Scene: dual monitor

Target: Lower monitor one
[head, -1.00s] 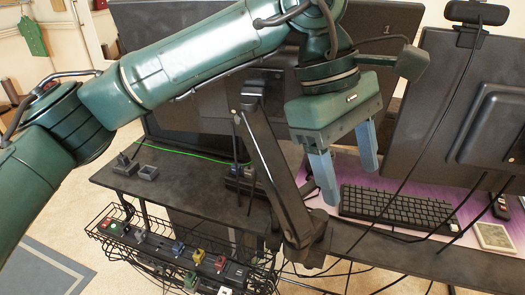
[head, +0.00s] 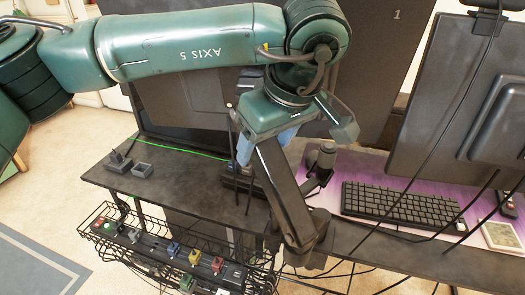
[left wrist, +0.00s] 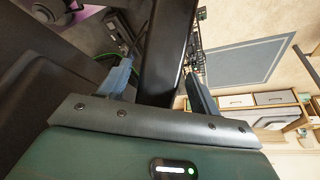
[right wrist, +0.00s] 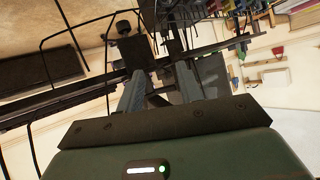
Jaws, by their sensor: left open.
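Monitor one (head: 375,60), seen from behind, is the large dark panel marked "1" at the back of the head view; my left arm hides part of it. Its dark support arm (head: 285,195) slants from the clamp at the desk edge up under my left gripper (head: 264,143). My left gripper is open, with its blue fingers on either side of the support arm. In the left wrist view the dark bar (left wrist: 167,50) runs between the fingers; I cannot tell whether they touch it. My right gripper (right wrist: 160,78) shows only in the right wrist view, fingers apart, near dark rods and wires.
A second monitor (head: 470,100) stands at the right. A keyboard (head: 400,205) lies on a purple mat. A wire basket (head: 150,245) with coloured blocks hangs below the black desk (head: 190,180). Cables hang across the right side. Open floor lies at lower left.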

